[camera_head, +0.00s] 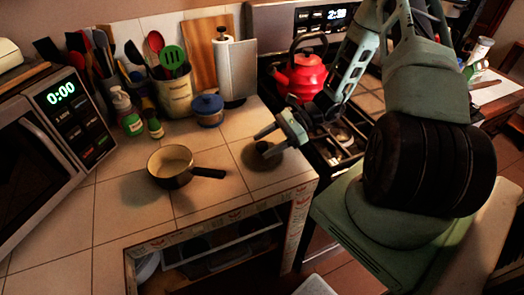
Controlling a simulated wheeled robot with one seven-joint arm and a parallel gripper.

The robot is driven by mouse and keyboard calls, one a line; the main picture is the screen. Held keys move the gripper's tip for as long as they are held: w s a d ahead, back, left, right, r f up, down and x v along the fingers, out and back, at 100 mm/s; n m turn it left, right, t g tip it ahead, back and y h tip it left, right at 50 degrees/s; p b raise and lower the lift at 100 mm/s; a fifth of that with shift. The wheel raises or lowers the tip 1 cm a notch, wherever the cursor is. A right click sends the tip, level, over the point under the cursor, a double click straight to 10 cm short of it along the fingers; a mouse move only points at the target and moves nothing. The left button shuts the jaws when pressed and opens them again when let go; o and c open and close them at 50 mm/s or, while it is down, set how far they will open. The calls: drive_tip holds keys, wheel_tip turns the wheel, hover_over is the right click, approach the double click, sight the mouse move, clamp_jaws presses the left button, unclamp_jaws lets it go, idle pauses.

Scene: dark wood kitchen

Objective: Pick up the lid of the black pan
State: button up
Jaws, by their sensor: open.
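The black pan (158,174) stands uncovered on the tiled counter, its pale inside showing and its dark handle (208,173) pointing right. A dark round shape (262,161) lies on the counter to the right of the pan. It looks like the lid, but partly merges with shadow and I cannot be sure. My gripper (261,144) is open over this shape, with its fingers pointing left. I see nothing between the fingers. Whether they touch the shape is unclear.
A blue lidded pot (208,109), a utensil crock (174,94) and bottles (132,120) stand behind. A red kettle (300,76) sits on the stove at right. A microwave (45,150) is at left. The counter's front edge is near; tiles around the pan are clear.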

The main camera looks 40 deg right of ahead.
sight(260, 145)
drive_tip(key=shift+p+x, duration=0.45)
drive_tip(key=shift+x, duration=1.4)
drive_tip(key=c, duration=1.2)
drive_tip(key=shift+o, duration=0.2)
drive_tip(key=shift+r, duration=0.1)
drive_tip(key=shift+r, duration=0.15)
